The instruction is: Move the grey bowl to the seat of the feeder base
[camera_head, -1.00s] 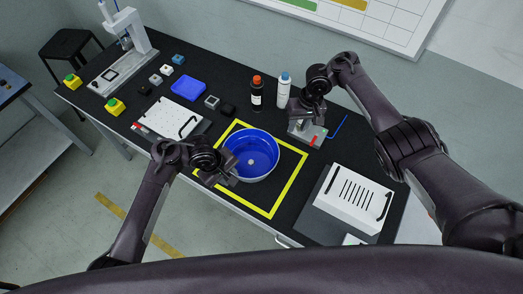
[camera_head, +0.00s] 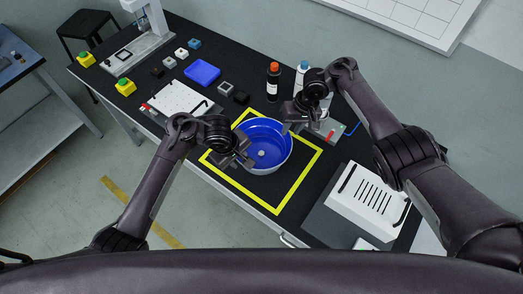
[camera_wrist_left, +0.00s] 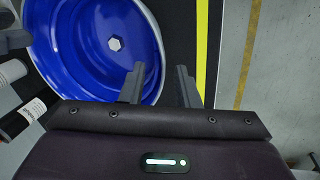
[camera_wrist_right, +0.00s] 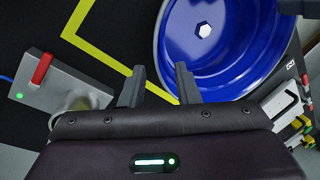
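The bowl (camera_head: 268,149) has a blue inside, a pale grey outer rim and a white hexagonal piece at its centre. It stands upright within the yellow outline. My left gripper (camera_head: 241,155) is open at the bowl's left rim; its fingers (camera_wrist_left: 159,88) appear on either side of the rim. My right gripper (camera_head: 288,126) is open at the bowl's far right rim, its fingers (camera_wrist_right: 161,85) around or just above the rim. A grey block with a red lever (camera_wrist_right: 62,86) and green light, possibly the feeder base, stands behind my right gripper, partly hidden.
A slotted white box (camera_head: 367,195) stands at the right. Two bottles, one with an orange cap (camera_head: 273,80), stand behind the bowl. A blue tray (camera_head: 202,72) and a white panel (camera_head: 181,101) lie to the left. The yellow outline's (camera_head: 298,187) near right area is clear.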

